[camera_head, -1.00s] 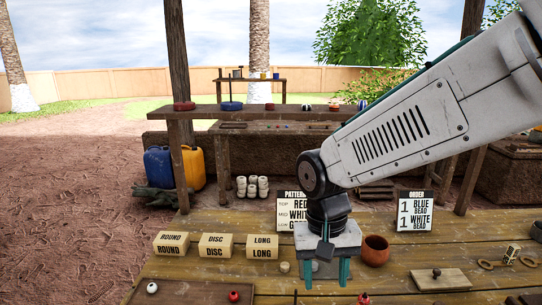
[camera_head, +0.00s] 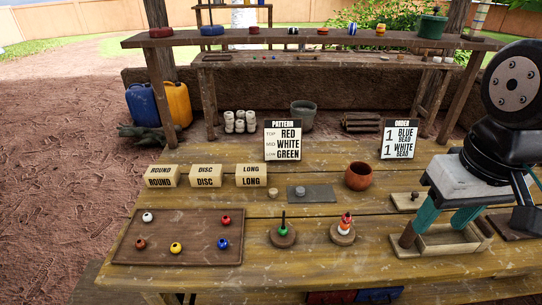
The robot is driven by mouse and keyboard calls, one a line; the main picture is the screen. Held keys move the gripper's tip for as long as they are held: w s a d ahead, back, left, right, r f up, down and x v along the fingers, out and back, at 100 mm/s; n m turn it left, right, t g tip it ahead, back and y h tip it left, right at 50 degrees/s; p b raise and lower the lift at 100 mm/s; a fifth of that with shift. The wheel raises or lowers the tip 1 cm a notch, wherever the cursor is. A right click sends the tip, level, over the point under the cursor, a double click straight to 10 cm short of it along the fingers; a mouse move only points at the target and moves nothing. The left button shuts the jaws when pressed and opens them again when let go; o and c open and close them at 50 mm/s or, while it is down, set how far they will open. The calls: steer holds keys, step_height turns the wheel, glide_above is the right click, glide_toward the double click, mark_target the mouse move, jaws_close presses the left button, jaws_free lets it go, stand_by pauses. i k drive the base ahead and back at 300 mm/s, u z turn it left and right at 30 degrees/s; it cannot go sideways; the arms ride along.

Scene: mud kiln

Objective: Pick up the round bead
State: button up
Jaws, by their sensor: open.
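Several small round-looking beads lie spread out on a brown tray (camera_head: 190,259) at the front left: a white bead (camera_head: 148,217), a red bead (camera_head: 225,220), a brownish-red bead (camera_head: 140,243), a yellow bead (camera_head: 176,248) and a blue bead (camera_head: 223,243). Which one the task means cannot be told. My gripper (camera_head: 437,225) is at the right, far from the tray, its two teal fingers spread apart with no bead between them. It hangs over a shallow wooden box (camera_head: 450,243), partly covering it.
Blocks marked round (camera_head: 161,177), disc (camera_head: 206,176) and long (camera_head: 251,176) stand behind the tray. A green-beaded stand (camera_head: 283,236) and a stacked red-and-white stand (camera_head: 343,231) stand mid-table. A clay pot (camera_head: 358,176), pattern sign (camera_head: 283,141) and order sign (camera_head: 398,139) are farther back.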

mark_target(147, 217)
steer(key=u, duration=1.3)
